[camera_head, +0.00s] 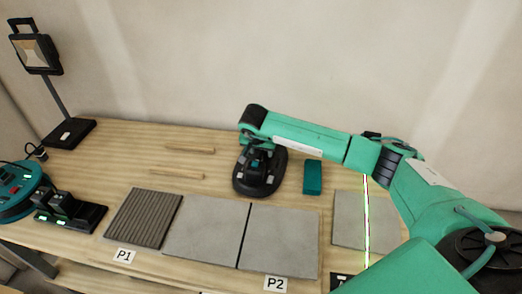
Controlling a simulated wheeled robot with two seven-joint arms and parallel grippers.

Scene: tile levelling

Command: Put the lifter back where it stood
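The lifter (268,186) appears to be the black oval-based tool on the wooden bench, behind the pale tiles and left of a teal block. My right gripper (257,160) points down over the lifter's top, at its handle. My wrist hides much of the handle, and the fingers are dark against dark, so I cannot tell whether they are closed on it. The lifter's base looks level, on or very near the bench top. My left gripper is not in view.
A teal block (313,177) stands just right of the lifter. Pale tiles (205,228) and a ribbed tile (145,217) lie in front. Two wooden strips (182,149) lie to the left. A green line (366,225) crosses the right tile (349,218). A work lamp (36,53) stands far left.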

